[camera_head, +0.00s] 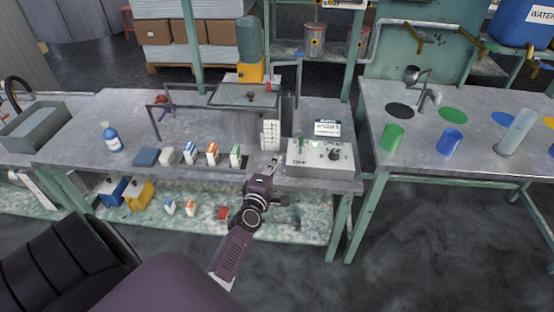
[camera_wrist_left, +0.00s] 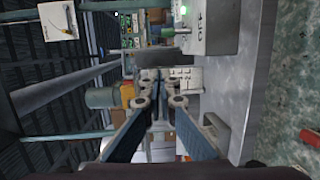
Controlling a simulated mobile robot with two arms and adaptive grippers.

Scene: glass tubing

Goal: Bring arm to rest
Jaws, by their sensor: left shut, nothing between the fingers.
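My left gripper (camera_head: 274,165) reaches out over the front edge of the middle workbench (camera_head: 240,185), just left of a white control box (camera_head: 321,156). Its fingers are shut and hold nothing. The left wrist view shows the closed fingers (camera_wrist_left: 158,80) pointing toward the bench, with the control box (camera_wrist_left: 210,25) at the upper right of the picture. My right gripper is not in either view.
A right-hand table (camera_head: 420,165) holds a green cup (camera_head: 391,137), a blue cup (camera_head: 451,141) and a tall glass cylinder (camera_head: 515,133). Open floor lies in front.

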